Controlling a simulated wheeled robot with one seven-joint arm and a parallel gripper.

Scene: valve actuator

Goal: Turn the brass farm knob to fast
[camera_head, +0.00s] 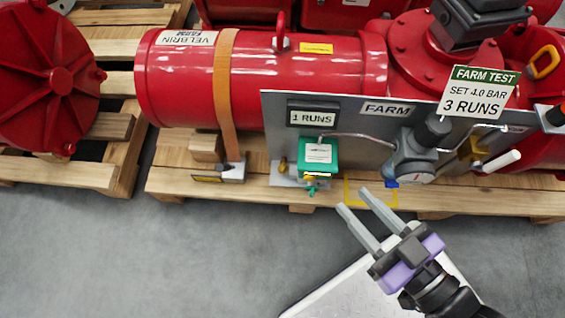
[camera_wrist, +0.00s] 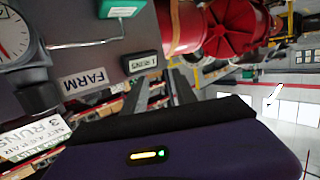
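A grey panel marked FARM (camera_head: 388,108) stands in front of a red actuator. A green box (camera_head: 318,155) on it has a small brass-yellow part (camera_head: 310,178) and a green fitting under it. A brass block (camera_head: 470,150) sits further right, beside a white lever (camera_head: 502,161). I cannot tell which brass part is the farm knob, and no "fast" mark is readable. My gripper (camera_head: 353,200) is open and empty, its fingers apart, in front of and below the panel, right of the green box. The wrist view shows the fingers (camera_wrist: 162,92), the green box (camera_wrist: 121,8) and the FARM label (camera_wrist: 84,80).
A grey gauge unit (camera_head: 413,155) hangs on the panel, with thin pipes beside it. A sign (camera_head: 478,92) reads "SET 4.0 BAR, 3 RUNS"; a counter (camera_head: 312,117) reads "1 RUNS". Wooden pallets (camera_head: 225,195) carry the actuator. Grey floor (camera_head: 200,260) is clear at front left.

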